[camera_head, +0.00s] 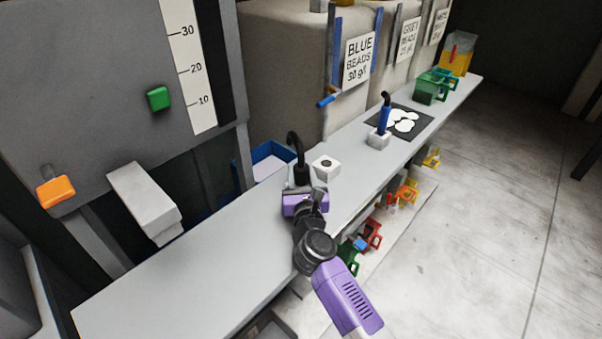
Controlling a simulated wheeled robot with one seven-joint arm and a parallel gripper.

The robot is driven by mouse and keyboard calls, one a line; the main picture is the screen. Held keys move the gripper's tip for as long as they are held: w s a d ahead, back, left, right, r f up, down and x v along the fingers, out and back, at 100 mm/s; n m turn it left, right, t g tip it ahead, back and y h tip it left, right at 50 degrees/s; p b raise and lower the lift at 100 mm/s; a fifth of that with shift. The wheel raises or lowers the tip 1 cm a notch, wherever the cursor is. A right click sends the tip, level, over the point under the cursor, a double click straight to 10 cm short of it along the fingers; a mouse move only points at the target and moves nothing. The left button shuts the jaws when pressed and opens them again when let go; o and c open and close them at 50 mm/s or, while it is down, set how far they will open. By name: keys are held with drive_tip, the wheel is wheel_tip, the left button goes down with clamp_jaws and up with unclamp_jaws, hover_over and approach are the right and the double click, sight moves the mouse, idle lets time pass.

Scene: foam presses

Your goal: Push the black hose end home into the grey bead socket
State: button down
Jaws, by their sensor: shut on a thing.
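The black hose end (301,172) stands roughly upright on the near side of the bench, its thin black tube (294,141) curving over at the top. My gripper (304,188), at the end of my purple and dark arm, is shut on the hose end. Its fingers hide the lower part of the hose. A pale grey socket block (326,167) with a dark round hole on top sits just right of the hose end. The hole looks empty, and the hose end is beside it. I cannot tell whether the hose touches the block or the bench.
A blue hose (384,117) stands in a second pale block (378,140) farther along, by a black mat (427,116) with white discs. A blue bin (262,158) is behind the bench (190,265). Green baskets (430,90) stand at the far end. The bench's near left is clear.

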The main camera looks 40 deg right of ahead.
drive_tip(key=c, duration=0.8)
unclamp_jaws()
drive_tip(key=shift+s+a+f, duration=0.1)
drive_tip(key=shift+s+a, duration=0.05)
drive_tip(key=v, duration=0.7)
drive_tip(key=shift+s+a, duration=0.15)
drive_tip(key=shift+s, duration=0.05)
